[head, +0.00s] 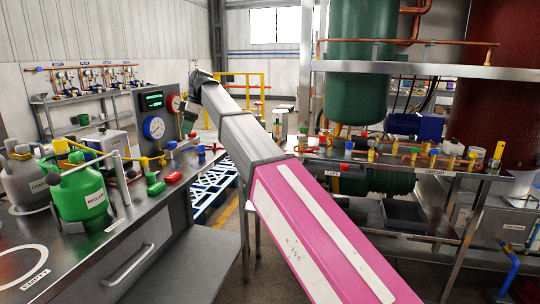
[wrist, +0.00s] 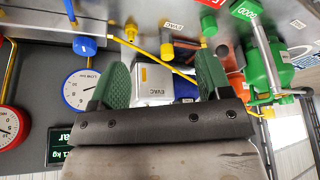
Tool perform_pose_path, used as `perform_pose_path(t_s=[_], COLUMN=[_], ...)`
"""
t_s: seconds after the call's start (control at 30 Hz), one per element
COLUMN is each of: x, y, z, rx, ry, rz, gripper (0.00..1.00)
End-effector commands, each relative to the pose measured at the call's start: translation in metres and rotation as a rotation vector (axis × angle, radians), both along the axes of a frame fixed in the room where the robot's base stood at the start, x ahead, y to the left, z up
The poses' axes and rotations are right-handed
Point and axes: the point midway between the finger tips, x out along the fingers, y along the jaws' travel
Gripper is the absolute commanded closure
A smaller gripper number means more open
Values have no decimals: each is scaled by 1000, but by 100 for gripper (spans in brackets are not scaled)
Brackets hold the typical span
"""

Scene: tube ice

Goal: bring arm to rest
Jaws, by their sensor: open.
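My arm, grey then pink, stretches from the lower right of the head view up to the left. My gripper (head: 189,120) hangs at its far end, small and partly unclear there, beside the gauge panel. In the wrist view my gripper (wrist: 163,80) shows two green-padded fingers spread apart with nothing held. A white and grey unit labelled EVAC (wrist: 155,84) shows beyond the gap between the fingers; I cannot tell how far away it is.
The left bench carries a green RECLAIM cylinder (head: 80,190), a grey cylinder (head: 27,180), a blue gauge (head: 154,128) and a red gauge (head: 174,104). A pipe-and-valve bench labelled CIRCUIT (head: 435,171) stands right. A blue pallet (head: 214,186) lies on the floor between.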

Motion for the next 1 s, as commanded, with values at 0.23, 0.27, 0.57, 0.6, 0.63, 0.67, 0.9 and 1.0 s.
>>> perform_pose_path(t_s=[0.23,0.27,0.57,0.6,0.63,0.67,0.9,1.0], x=[5,6,14,16,16,17,14,8], y=[-18,-21,-63,-71,-77,-83,-166,-207], z=[-26,-30,-84,-93,-101,-109,-202,-246], rx=[-17,-18,-54,-60,-64,-69,-131,-161], ry=[15,17,50,55,60,63,118,142], rz=[-67,-78,-230,-256,-281,-303,-580,-720], gripper=[29,29,29,29,29,29,29,29])
